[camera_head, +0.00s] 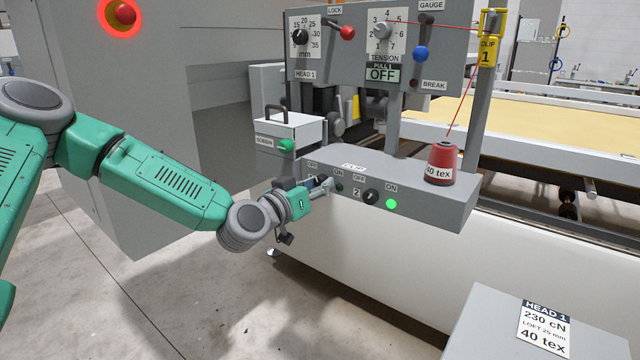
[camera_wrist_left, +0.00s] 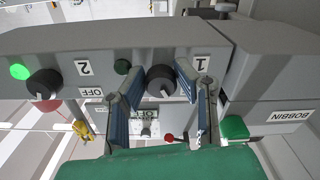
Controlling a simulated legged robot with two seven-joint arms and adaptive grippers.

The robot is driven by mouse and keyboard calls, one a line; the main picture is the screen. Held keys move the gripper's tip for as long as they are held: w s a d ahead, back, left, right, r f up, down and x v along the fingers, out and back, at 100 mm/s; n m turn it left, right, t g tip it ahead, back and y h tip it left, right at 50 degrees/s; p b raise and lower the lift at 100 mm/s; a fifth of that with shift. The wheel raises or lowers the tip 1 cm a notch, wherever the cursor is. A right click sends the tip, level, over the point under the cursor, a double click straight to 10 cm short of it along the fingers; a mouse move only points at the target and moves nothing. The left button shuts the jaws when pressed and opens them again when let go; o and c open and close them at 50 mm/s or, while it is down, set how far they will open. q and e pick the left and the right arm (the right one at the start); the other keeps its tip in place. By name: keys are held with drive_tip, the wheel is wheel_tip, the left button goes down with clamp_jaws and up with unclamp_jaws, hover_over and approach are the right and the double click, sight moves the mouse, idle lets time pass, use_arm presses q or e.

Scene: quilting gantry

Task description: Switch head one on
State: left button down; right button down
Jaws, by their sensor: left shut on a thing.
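The head one switch is a dark round knob (camera_wrist_left: 160,80) beside the label 1 on the grey switch box (camera_head: 440,210). My left gripper (camera_head: 326,187) is at the left part of the box front, and its blue-padded fingers (camera_wrist_left: 158,100) are shut on the knob from both sides. The small lamp (camera_wrist_left: 122,67) beside this knob is dark green and unlit. The head two knob (camera_head: 371,196) is to the right, with its green lamp (camera_head: 391,204) lit. The fingers partly hide the head one labels. My right gripper is in neither view.
A red 40 tex cone (camera_head: 443,165) stands on the box, its thread running up to a yellow clip tag (camera_head: 488,52). The upright panel (camera_head: 430,70) carries dials and levers. A bobbin box (camera_head: 290,130) stands close left of my gripper. A HEAD 1 card (camera_head: 543,328) is at lower right.

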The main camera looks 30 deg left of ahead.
use_arm(q)
drive_tip(key=shift+r+m+p, duration=0.15)
drive_tip(key=shift+m+p, duration=0.5)
drive_tip(key=shift+m, duration=0.45)
drive_tip(key=m+p, duration=0.1)
drive_tip(key=m, duration=0.1)
drive_tip(key=shift+a+m, duration=0.1)
drive_tip(key=shift+m, duration=0.3)
drive_tip(key=m, duration=0.2)
drive_tip(key=shift+m, duration=0.3)
drive_tip(key=shift+a+m, duration=0.1)
drive_tip(key=shift+m, duration=1.5)
drive_tip(key=shift+f, duration=0.2)
drive_tip(key=c, duration=1.3)
unclamp_jaws()
drive_tip(key=shift+o, duration=0.2)
